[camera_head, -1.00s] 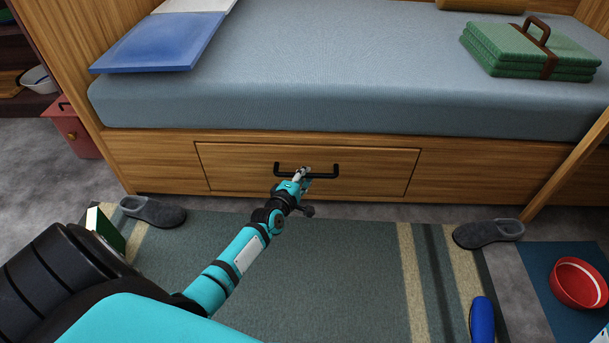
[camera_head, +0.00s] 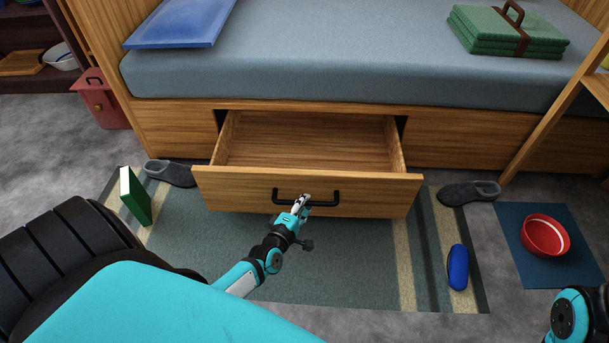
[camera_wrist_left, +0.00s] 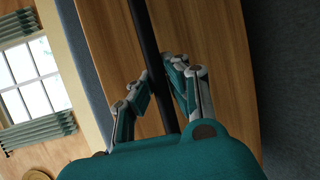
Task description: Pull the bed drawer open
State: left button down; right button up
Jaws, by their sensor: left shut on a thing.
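The bed drawer (camera_head: 240,187) under the bed stands pulled well out, and its bare wooden inside shows as empty. Its black bar handle (camera_head: 325,200) is on the front panel. My left gripper (camera_head: 302,201) is shut on the handle, a little left of its middle. In the left wrist view the fingers (camera_wrist_left: 160,92) sit on both sides of the dark handle bar (camera_wrist_left: 146,40), with the wooden front behind. Of my right arm only a part shows at the lower right corner; its gripper is out of view.
The drawer hangs over a striped rug (camera_head: 330,265). Grey slippers (camera_head: 170,173) (camera_head: 468,192) lie on either side of it. A green book (camera_head: 135,195) stands at left. A blue object (camera_head: 458,267) and a red bowl (camera_head: 545,235) on a blue mat (camera_head: 510,213) are at right.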

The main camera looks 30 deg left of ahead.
pick_arm(q)
jog(key=s+d+p, duration=0.1)
jog(key=s+d, duration=0.3)
jog(key=s, duration=0.2)
jog(key=shift+s+p, duration=0.3)
jog(key=shift+p, duration=0.1)
jog(key=c, duration=1.3)
grip_release()
